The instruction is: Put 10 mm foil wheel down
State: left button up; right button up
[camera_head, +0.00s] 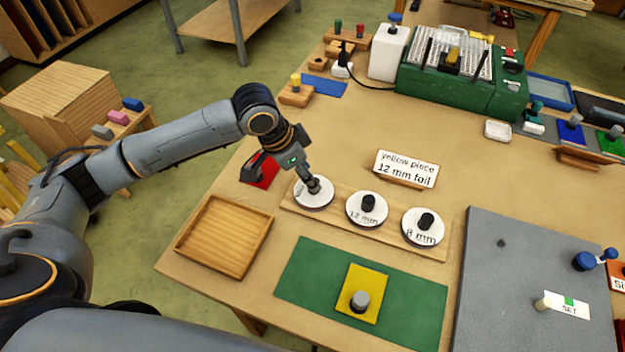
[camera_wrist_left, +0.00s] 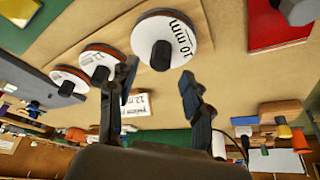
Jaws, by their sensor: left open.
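The 10 mm foil wheel (camera_head: 316,200) is a white disc with a black knob. It rests at the left end of a wooden rack (camera_head: 285,197), and its 10 mm label shows in the left wrist view (camera_wrist_left: 190,30). The 12 mm wheel (camera_head: 360,217) and 8 mm wheel (camera_head: 415,238) sit beside it on the same rack. My left gripper (camera_head: 282,178) is open and empty at the 10 mm wheel, one finger partly covering it in the head view. In the left wrist view the knob shows beyond the spread fingers (camera_wrist_left: 157,88). My right gripper is not in view.
An empty wooden tray (camera_head: 183,240) lies left of the rack. A green mat (camera_head: 410,310) with a yellow piece (camera_head: 370,280) lies in front. A sign (camera_head: 407,168) reading "yellow piece 12 mm foil" stands behind the rack. A grey board (camera_head: 490,270) lies at the right.

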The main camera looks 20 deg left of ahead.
pick_arm(q)
jog(key=v, duration=0.7)
jog(key=shift+r+b, duration=0.3)
jog(key=shift+r, duration=0.1)
